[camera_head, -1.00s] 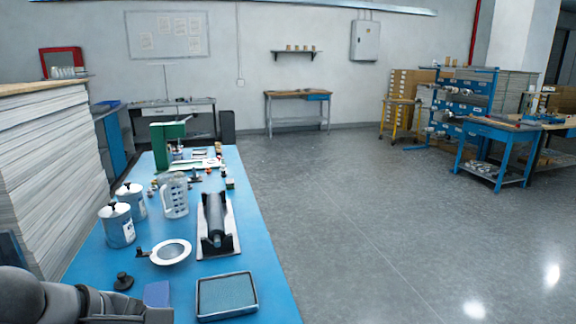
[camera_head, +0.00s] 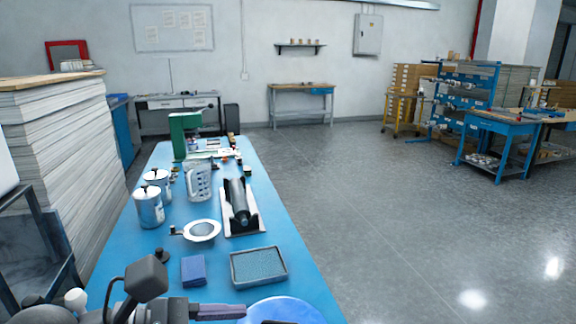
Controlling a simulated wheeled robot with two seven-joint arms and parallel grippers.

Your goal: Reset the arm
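My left arm enters at the bottom left of the head view. Its gripper (camera_head: 218,312) is low over the near end of the blue table (camera_head: 292,232), with a purplish-grey finger pointing right. I cannot tell whether it is open or shut, as its lower part is cut off by the frame. A blue block (camera_head: 193,270) lies on the table just beyond it, apart from it. A round blue object (camera_head: 282,308) is partly cut off at the bottom edge, to the right of the finger. My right gripper is not in view.
The table holds a shallow grey tray (camera_head: 258,266), a black roller on a plate (camera_head: 240,205), a white ring-shaped dish (camera_head: 202,230), a clear jug (camera_head: 198,182) and two metal cans (camera_head: 149,207). Tall paper stacks (camera_head: 65,150) stand left. Open floor lies right.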

